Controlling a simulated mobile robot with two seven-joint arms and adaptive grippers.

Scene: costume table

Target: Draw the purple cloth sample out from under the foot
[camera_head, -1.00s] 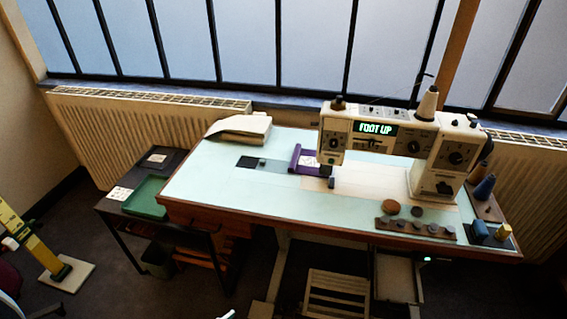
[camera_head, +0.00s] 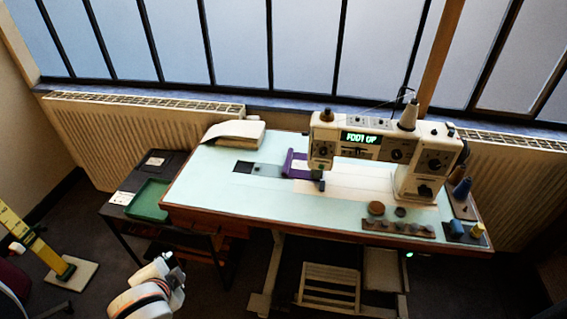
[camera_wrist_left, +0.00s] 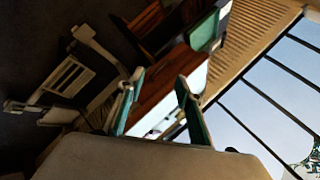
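The purple cloth sample (camera_head: 289,164) lies on the pale table top (camera_head: 215,185) at the left end of the sewing machine (camera_head: 425,171). Its right part goes in below the machine's head (camera_head: 321,148), and the foot itself is too small to make out. The machine's display (camera_head: 361,137) reads "FOOT UP". My left gripper (camera_head: 172,262) is low at the front left, apart from the table and well away from the cloth. In the left wrist view its two fingers (camera_wrist_left: 160,104) stand apart with nothing between them. My right gripper is out of view.
A side table with a green tray (camera_head: 150,200) stands left of the sewing table. A folded pale stack (camera_head: 234,132) lies at the back left, and a dark square (camera_head: 243,167) near the cloth. Spools and a weight-like row (camera_head: 398,228) occupy the right front. The left front table top is clear.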

